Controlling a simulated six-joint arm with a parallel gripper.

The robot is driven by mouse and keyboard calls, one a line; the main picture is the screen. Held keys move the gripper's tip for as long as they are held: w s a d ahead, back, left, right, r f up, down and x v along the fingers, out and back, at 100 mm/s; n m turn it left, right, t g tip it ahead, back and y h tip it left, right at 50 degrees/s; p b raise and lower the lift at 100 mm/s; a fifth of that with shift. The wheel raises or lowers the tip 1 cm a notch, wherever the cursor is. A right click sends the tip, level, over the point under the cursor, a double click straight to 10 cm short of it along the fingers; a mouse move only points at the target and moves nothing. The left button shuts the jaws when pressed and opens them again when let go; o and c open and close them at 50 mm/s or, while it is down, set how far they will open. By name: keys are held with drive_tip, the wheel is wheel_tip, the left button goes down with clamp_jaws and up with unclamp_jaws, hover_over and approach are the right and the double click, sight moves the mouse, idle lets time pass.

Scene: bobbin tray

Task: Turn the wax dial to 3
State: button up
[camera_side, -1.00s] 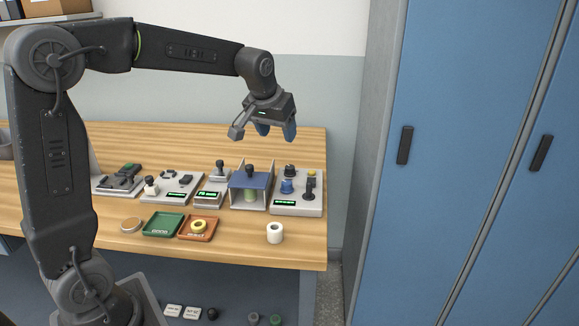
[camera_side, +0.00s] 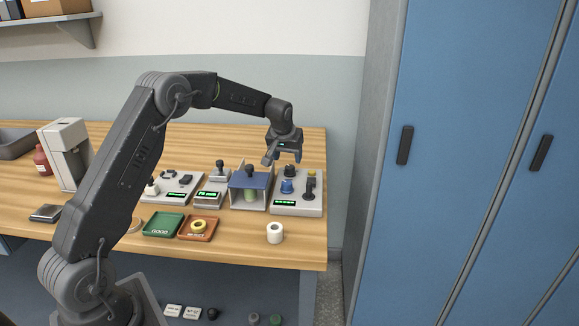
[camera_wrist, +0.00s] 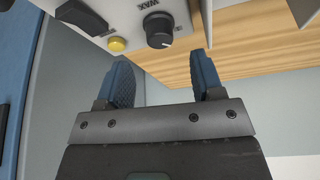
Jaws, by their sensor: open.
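The wax dial (camera_wrist: 159,28) is a black round knob with a light mark near its edge, on a light grey panel (camera_wrist: 207,8) in the wrist view. A label reading WAX shows upside down beside it, and I cannot read which number the dial points at. In the side view the dial (camera_side: 290,170) stands at the back of the right-hand unit (camera_side: 297,208). My gripper (camera_wrist: 164,72) is open and empty, its blue fingers apart from the dial. In the side view my gripper (camera_side: 287,156) hangs just above and behind the dial.
A yellow button (camera_wrist: 117,44) sits next to the dial. A blue knob (camera_side: 287,187) and a black lever (camera_side: 310,188) stand on the same unit. A blue-topped stand (camera_side: 249,180) is close on the left. A white spool (camera_side: 275,233) stands in front.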

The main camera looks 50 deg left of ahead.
sight(289, 166)
drive_tip(key=shift+x, duration=2.7)
drive_tip(key=shift+c, duration=0.3)
drive_tip(key=c, duration=0.9)
drive_tip(key=shift+o, duration=0.2)
drive_tip(key=shift+m+t+h, duration=0.3)
drive_tip(key=shift+m+h, duration=0.2)
drive_tip(key=shift+m, duration=1)
drive_tip(key=o, duration=0.9)
drive_tip(key=v, duration=1.4)
